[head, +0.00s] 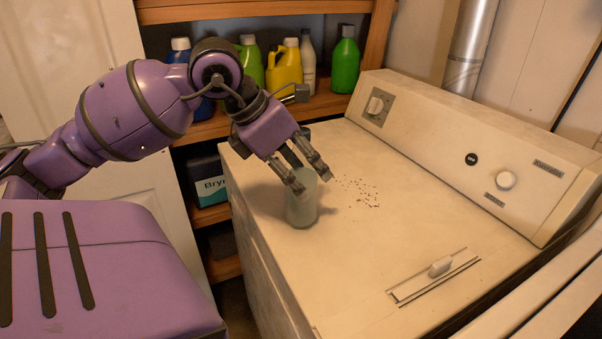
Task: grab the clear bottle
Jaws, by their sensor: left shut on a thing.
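The clear bottle (301,209) stands upright on top of the cream-coloured machine, near its left edge. It is pale, see-through and slightly greenish. My left gripper (311,181) comes down over it from above left and is shut on its upper part. The fingers hide part of the bottle's top. My right gripper is not in the head view.
The machine top (375,235) has dark specks (362,192) right of the bottle and a lid handle (440,267) near the front. A control panel (450,150) rises behind. Shelves behind hold several bottles, including a yellow jug (285,68) and a green bottle (345,63).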

